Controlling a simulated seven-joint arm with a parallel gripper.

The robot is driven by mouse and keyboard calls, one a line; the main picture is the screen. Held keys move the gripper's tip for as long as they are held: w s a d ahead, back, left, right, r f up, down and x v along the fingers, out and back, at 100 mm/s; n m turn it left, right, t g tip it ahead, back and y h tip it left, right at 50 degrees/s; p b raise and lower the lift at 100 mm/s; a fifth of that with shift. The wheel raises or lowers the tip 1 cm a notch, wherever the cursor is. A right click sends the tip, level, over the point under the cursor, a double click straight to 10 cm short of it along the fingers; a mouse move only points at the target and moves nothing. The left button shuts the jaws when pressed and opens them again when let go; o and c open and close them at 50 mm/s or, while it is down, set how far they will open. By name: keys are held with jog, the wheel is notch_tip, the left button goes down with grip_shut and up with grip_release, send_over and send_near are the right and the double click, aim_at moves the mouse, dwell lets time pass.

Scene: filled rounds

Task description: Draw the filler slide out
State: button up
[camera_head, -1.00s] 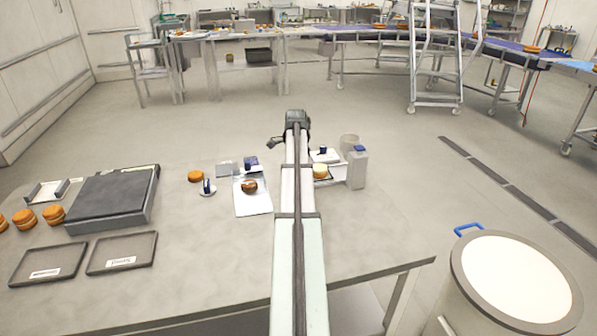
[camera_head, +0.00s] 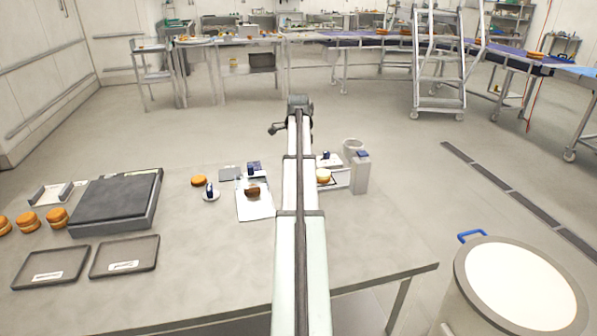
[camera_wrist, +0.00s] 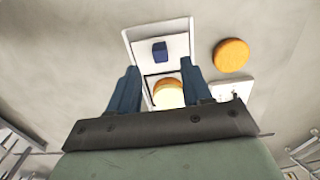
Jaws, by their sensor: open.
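My gripper (camera_wrist: 160,92) is open in the wrist view, its two blue fingers apart. Between and beyond the fingertips lies a pale-topped round (camera_wrist: 168,95) at the near end of a white tray-like piece (camera_wrist: 181,46). A small dark-blue block (camera_wrist: 160,52), perhaps a slide's handle, stands on that piece. The fingers appear to touch neither. In the head view a white fixture (camera_head: 342,181) with a pale round (camera_head: 323,176) and a blue knob (camera_head: 326,155) sits right of my arm. My fingers are not clear there. Which part is the filler slide I cannot tell.
An orange round (camera_wrist: 231,55) lies beside the white piece. Left of my arm are a white sheet (camera_head: 256,211) with a brown round and another orange round (camera_head: 199,181). A blue-capped container (camera_head: 361,175) stands right. Dark trays (camera_head: 124,256) lie front left; the table's front middle is clear.

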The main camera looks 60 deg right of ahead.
notch_tip(320, 180, up, 7)
dwell(0.3)
dwell(0.5)
